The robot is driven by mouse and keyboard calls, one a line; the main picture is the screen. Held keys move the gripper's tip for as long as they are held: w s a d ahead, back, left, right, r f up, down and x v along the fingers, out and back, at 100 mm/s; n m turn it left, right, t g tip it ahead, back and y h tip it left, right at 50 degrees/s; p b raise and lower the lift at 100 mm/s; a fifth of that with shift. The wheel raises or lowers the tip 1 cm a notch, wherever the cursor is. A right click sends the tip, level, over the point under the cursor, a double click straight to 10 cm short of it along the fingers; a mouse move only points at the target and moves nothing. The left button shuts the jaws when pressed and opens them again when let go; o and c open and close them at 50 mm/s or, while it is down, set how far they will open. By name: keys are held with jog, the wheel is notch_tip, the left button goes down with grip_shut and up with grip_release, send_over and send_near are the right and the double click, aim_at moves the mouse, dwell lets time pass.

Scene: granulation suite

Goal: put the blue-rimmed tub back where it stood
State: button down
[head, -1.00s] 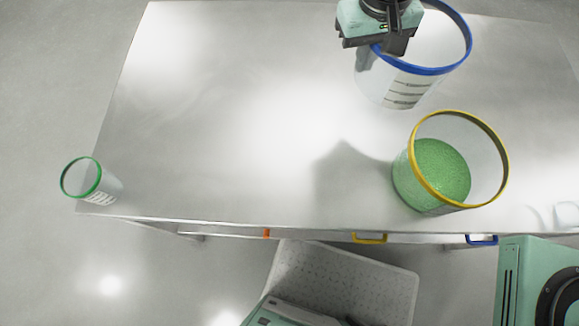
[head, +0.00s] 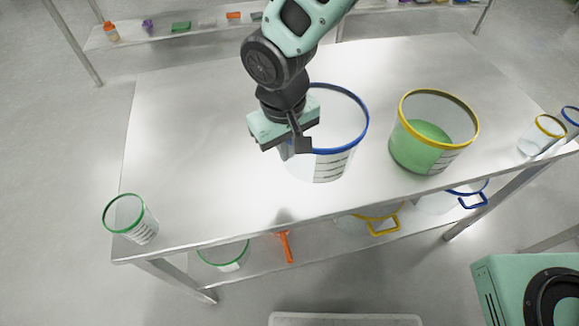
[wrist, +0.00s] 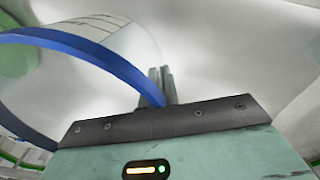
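The blue-rimmed tub (head: 334,168) is large, clear and seemingly empty, with a white marked label on its side. It is over the middle of the steel table in the head view, left of the yellow-rimmed tub. My gripper (head: 296,148) is at the left of its rim. In the wrist view the blue rim (wrist: 90,48) runs to my fingers (wrist: 162,84), which are close together on it. The tub looks upright; I cannot tell whether its base touches the table.
The yellow-rimmed tub (head: 418,155) with green granules stands at right. A small green-rimmed tub (head: 139,228) stands at the left front corner. Small yellow- and blue-rimmed tubs stand at far right (head: 537,137). The table's left part (head: 185,130) is clear.

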aim_at(287, 169)
jog(key=shift+f, duration=2.55)
jog(key=shift+f, duration=0.2)
jog(key=c, duration=1.7)
grip_release()
jog(key=shift+r, duration=0.1)
jog(key=shift+s+a+r, duration=0.1)
jog(key=shift+s+r, duration=0.05)
jog(key=shift+r, duration=2.95)
jog(key=shift+s+r, duration=0.15)
jog(key=shift+r, duration=2.95)
